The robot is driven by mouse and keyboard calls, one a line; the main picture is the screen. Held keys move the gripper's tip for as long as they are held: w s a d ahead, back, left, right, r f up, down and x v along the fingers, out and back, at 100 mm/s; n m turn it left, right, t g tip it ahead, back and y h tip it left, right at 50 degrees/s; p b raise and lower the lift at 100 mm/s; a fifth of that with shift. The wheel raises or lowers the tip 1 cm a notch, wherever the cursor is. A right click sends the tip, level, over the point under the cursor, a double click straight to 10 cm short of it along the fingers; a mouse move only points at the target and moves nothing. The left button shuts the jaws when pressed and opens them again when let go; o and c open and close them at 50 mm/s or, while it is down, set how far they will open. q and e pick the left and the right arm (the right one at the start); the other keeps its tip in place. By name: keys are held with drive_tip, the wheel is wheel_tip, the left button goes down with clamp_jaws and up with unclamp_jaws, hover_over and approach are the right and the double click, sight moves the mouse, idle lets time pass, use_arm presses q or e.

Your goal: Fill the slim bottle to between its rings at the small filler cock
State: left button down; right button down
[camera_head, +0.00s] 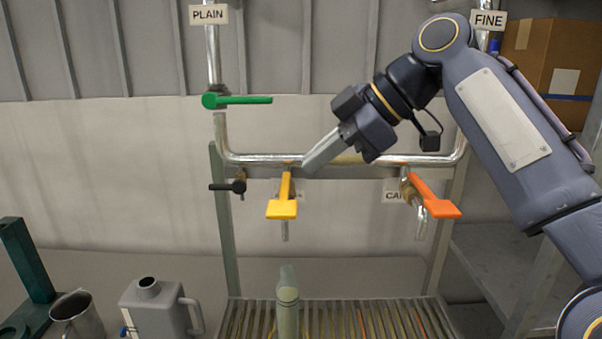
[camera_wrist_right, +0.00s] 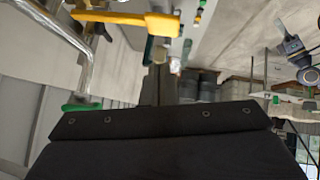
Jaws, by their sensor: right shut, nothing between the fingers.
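The slim bottle (camera_head: 288,312), pale grey-green with darker rings near its shoulder, stands upright on the slatted rack. It is below the spout of a cock with a yellow lever (camera_head: 283,208); I take this for the small filler cock. The lever points down and toward me. I see no stream between spout and bottle, and cannot tell the level inside. My right gripper (camera_head: 312,162) is shut and empty, just above and right of the yellow lever, in front of the pipe. The yellow lever also shows in the right wrist view (camera_wrist_right: 163,24). My left gripper is out of view.
An orange lever (camera_head: 432,200) hangs at right by a partly hidden label. A small black lever (camera_head: 228,186) is at left. A green lever (camera_head: 236,100) sits under the PLAIN sign (camera_head: 208,14). A grey jug (camera_head: 155,312) and metal pitcher (camera_head: 76,315) stand lower left.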

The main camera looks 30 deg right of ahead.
drive_tip(key=shift+v, duration=2.05)
drive_tip(key=shift+w+d, duration=0.1)
drive_tip(key=shift+d, duration=0.1)
drive_tip(key=s+a+f+m+h, duration=0.1)
drive_tip(key=s+a+f+m, duration=0.2)
drive_tip(key=f, duration=0.9)
drive_tip(key=s+a+f+m+h, duration=0.1)
drive_tip(key=s+a+f+m, duration=0.2)
drive_tip(key=f, duration=0.9)
drive_tip(key=s+a+f+m+g, duration=0.1)
drive_tip(key=s+a+f+m, duration=0.2)
drive_tip(key=f, duration=1)
drive_tip(key=s+m, duration=0.3)
drive_tip(key=m, duration=0.2)
drive_tip(key=shift+m+h, duration=0.3)
drive_tip(key=shift+h, duration=0.1)
